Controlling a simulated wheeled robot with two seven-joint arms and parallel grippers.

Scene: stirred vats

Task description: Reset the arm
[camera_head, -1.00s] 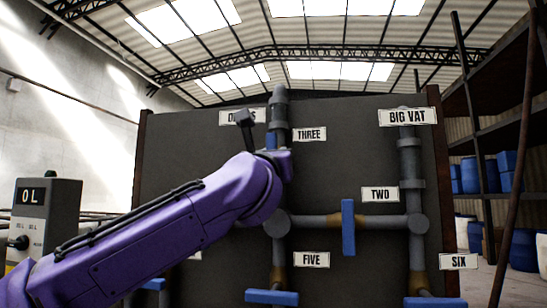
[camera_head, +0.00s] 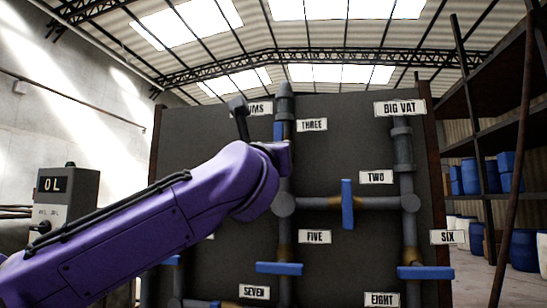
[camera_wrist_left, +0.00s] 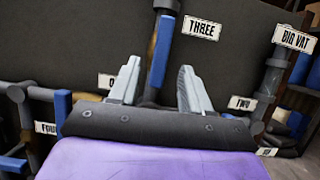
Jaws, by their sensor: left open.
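My left arm is purple and reaches up from the lower left in the head view, in front of a dark panel (camera_head: 350,140) with pipes. In the left wrist view my left gripper (camera_wrist_left: 158,82) is open, with its two grey fingers apart and nothing held. A blue valve handle (camera_wrist_left: 160,52) by the THREE label (camera_wrist_left: 202,29) shows beyond the gap between the fingers; I cannot tell how far off it is. In the head view the wrist hides the fingers and part of that handle (camera_head: 278,130). My right gripper is not in view.
Other blue handles sit by the TWO (camera_head: 347,204), FIVE (camera_head: 279,268) and SIX (camera_head: 426,272) labels. A grey box reading "0L" (camera_head: 66,190) stands at the left. Shelves with blue barrels (camera_head: 524,250) are at the right.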

